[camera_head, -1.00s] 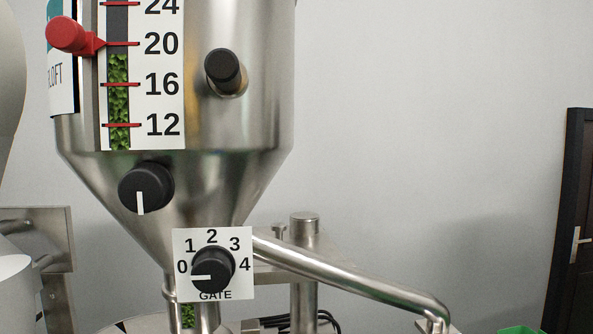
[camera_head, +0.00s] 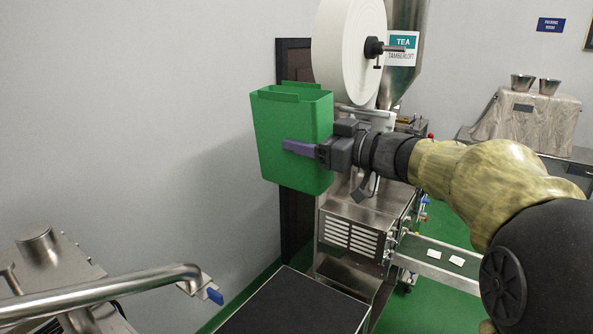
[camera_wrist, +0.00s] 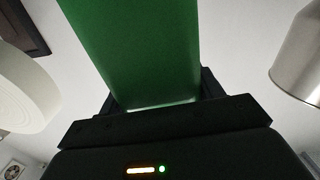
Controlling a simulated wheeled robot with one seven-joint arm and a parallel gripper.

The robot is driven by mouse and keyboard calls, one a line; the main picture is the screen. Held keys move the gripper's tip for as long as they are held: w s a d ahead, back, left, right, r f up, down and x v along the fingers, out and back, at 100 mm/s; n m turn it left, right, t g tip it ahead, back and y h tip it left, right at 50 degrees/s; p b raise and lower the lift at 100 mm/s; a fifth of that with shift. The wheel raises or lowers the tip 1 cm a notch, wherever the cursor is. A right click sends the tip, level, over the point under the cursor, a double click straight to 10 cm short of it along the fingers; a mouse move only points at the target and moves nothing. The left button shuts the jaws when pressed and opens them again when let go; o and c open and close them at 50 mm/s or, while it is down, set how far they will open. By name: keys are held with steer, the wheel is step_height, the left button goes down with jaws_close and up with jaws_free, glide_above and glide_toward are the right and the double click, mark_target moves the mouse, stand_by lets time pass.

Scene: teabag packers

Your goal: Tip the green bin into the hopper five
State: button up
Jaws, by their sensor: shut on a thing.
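The green bin (camera_head: 285,135) is held up in the air in the head view, roughly upright with its rim at the top. My gripper (camera_head: 302,148) is shut on it, with a purple finger against its side. The bin's contents are hidden behind its walls. In the wrist view the green wall of the bin (camera_wrist: 140,45) fills the upper middle. A steel hopper (camera_head: 405,75) with a "TEA" label stands behind, right of the bin. I see no number five on it.
A large white roll (camera_head: 342,45) stands close behind the bin, above a steel packing machine (camera_head: 350,240). A conveyor (camera_head: 435,258) carries white packets at the right. A dark flat surface (camera_head: 295,305) lies below. A steel pipe (camera_head: 110,290) crosses the lower left. Wall space left of the bin is clear.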

steer(key=s+d+r+t+h+p, duration=0.1)
steer(key=r+p, duration=0.4)
steer(key=r, duration=0.7)
steer(key=s+d+r+m+t+h+p, duration=0.1)
steer(key=s+d+r+p, duration=0.2)
steer(key=r, duration=1)
steer(key=s+d+r+m+t+h+p, duration=0.1)
steer(key=s+r+p, duration=0.5)
steer(key=r, duration=0.7)
steer(key=shift+s+d+t+p, duration=0.25)
steer(key=shift+d+t+p, duration=0.05)
steer(key=shift+d+p, duration=0.4)
steer(key=shift+r, duration=0.1)
